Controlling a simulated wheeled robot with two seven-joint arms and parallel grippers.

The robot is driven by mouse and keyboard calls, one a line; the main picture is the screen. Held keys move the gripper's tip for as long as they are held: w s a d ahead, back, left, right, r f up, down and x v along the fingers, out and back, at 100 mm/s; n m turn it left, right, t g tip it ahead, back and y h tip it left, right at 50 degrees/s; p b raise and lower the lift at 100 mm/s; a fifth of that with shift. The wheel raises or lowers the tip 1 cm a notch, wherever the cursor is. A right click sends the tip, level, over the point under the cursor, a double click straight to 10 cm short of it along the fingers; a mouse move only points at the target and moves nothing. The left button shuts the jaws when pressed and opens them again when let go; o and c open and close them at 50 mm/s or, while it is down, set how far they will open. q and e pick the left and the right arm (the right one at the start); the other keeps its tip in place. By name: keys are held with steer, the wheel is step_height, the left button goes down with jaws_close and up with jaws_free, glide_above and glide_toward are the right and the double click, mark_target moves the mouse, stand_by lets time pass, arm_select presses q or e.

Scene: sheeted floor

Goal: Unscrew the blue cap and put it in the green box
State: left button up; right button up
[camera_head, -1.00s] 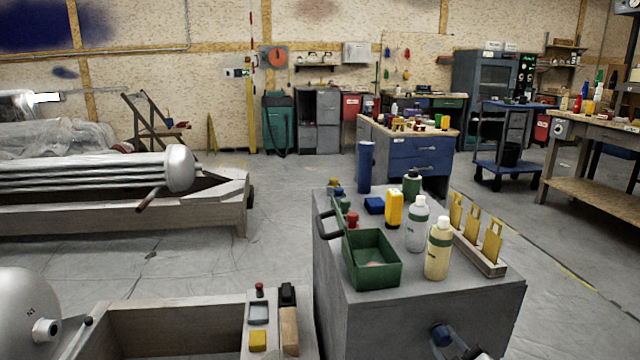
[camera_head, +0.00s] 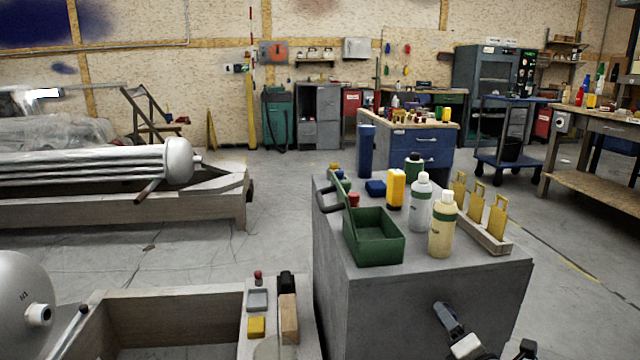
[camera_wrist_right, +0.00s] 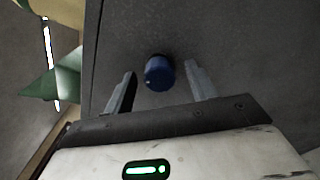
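The blue cap (camera_wrist_right: 159,73) shows in the right wrist view against a dark grey surface. It sits between the two fingers of my right gripper (camera_head: 486,326), with a gap on both sides. The gripper is open and points at the grey cabinet's near side, low in the head view. I cannot make out the cap in the head view now. The green box (camera_head: 374,250), an open-topped tray, stands on the cabinet top near its left front edge. My left gripper is not in view.
The grey cabinet (camera_head: 400,300) also holds a cream bottle (camera_head: 442,232), a white bottle (camera_head: 420,204), a yellow container (camera_head: 396,190) and a rack of yellow tags (camera_head: 497,218). A wooden frame (camera_head: 180,310) stands at the lower left. Floor left of the cabinet is partly clear.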

steer(key=shift+c, duration=0.9)
